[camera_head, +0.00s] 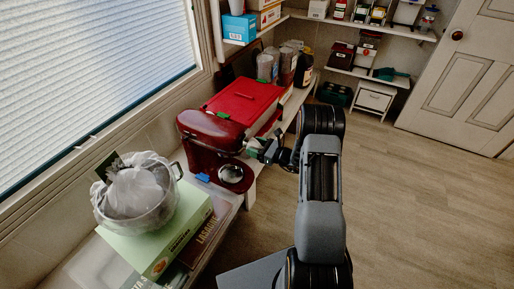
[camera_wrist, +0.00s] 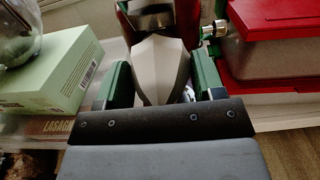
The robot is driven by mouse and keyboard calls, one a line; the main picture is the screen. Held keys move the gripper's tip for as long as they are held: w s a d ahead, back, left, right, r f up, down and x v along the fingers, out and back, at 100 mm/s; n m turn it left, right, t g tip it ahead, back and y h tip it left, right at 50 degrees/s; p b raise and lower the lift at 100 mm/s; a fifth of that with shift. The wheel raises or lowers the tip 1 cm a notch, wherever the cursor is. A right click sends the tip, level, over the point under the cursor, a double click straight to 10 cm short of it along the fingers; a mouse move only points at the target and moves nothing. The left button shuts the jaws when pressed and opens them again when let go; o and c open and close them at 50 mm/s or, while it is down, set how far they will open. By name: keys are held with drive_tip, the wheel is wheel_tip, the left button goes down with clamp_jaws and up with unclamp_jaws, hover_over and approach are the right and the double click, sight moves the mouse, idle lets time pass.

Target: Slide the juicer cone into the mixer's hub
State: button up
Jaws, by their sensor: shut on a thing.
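My gripper (camera_wrist: 161,66) is shut on the juicer cone (camera_wrist: 156,72), a pale grey pointed piece held between the green fingers in the wrist view. The cone's tip points away from the palm, towards the red mixer (camera_wrist: 184,17) with its silver front band. In the head view the red mixer (camera_head: 209,133) stands on the low shelf, and my gripper (camera_head: 262,149) is just right of its head. I cannot tell whether the cone touches the mixer. The hub opening is not clearly visible in either view.
A red-lidded box (camera_head: 244,101) stands behind the mixer and lies close to the right finger in the wrist view. A green box (camera_head: 169,238) bearing a glass bowl (camera_head: 141,219) is nearer, at the left. A small blue item (camera_head: 202,178) lies beside the mixer's base. Open floor is at right.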

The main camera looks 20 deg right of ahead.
drive_tip(key=shift+w+a, duration=0.15)
drive_tip(key=shift+w, duration=0.05)
drive_tip(key=o, duration=1)
drive_tip(key=shift+s, duration=0.1)
drive_tip(key=p+v, duration=0.3)
drive_tip(key=v, duration=1.1)
drive_tip(key=s+a+r+n+g+p, duration=0.3)
drive_tip(key=a+r+n+g+p, duration=0.35)
drive_tip(key=r, duration=0.55)
drive_tip(key=s+a+r+n+g+p, duration=0.3)
drive_tip(key=a+r+n+g+p, duration=0.4)
drive_tip(key=r, duration=0.5)
drive_tip(key=s+r+n+t+h+p, duration=0.1)
drive_tip(key=s+r+n+h+p, duration=0.2)
drive_tip(key=r, duration=0.4)
drive_tip(key=s+a+r+n+t+h+p, duration=0.1)
drive_tip(key=s+r+n+h+p, duration=0.3)
drive_tip(key=r, duration=0.4)
drive_tip(key=s+a+r+n+t+h+p, duration=0.1)
drive_tip(key=s+r+n+h+p, duration=0.2)
drive_tip(key=r+n+h+p, duration=0.2)
wheel_tip(320, 180, up, 3)
drive_tip(key=shift+s+r+n+t+p, duration=0.2)
drive_tip(key=shift+s+n+t+p, duration=0.15)
drive_tip(key=shift+n+p, duration=0.6)
